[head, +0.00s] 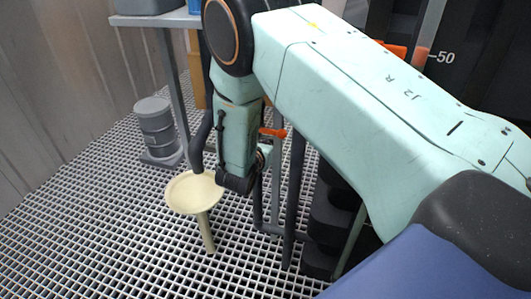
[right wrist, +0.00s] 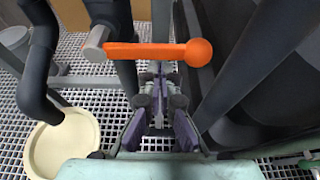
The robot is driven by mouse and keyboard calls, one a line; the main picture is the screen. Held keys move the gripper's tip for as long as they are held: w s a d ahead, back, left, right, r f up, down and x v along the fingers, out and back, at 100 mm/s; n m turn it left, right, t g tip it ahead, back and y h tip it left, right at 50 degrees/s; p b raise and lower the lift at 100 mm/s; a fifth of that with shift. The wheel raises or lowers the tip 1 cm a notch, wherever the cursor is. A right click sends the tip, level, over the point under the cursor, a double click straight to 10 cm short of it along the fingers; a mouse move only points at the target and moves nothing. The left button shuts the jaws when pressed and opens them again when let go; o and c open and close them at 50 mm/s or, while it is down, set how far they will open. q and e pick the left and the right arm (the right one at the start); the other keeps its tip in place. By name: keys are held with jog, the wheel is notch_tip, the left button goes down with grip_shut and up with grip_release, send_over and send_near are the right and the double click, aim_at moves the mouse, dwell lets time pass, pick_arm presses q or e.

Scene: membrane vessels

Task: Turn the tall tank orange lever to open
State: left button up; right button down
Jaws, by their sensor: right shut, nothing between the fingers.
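The orange lever (right wrist: 150,50) lies level across the right wrist view, with a ball at its right end. Its left end joins a grey pivot (right wrist: 95,42) by a dark pipe. In the head view the lever (head: 272,132) shows just right of my right forearm. My right gripper (right wrist: 157,85) is shut and empty. Its fingers point toward the lever and appear just below it in the wrist view; I cannot tell whether they touch it. In the head view the gripper is mostly hidden by my wrist. My left gripper is not in view.
A cream funnel-like dish on a stem (head: 196,192) stands left of my right wrist. Dark vertical pipes (head: 292,200) stand close on the right. Another orange part (head: 393,48) shows behind my arm near a "50" mark.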

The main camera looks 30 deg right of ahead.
jog(key=shift+r, duration=0.2)
dwell(0.3)
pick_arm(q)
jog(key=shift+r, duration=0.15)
pick_arm(e)
jog(key=shift+d+r, duration=0.1)
jog(key=shift+d, duration=0.05)
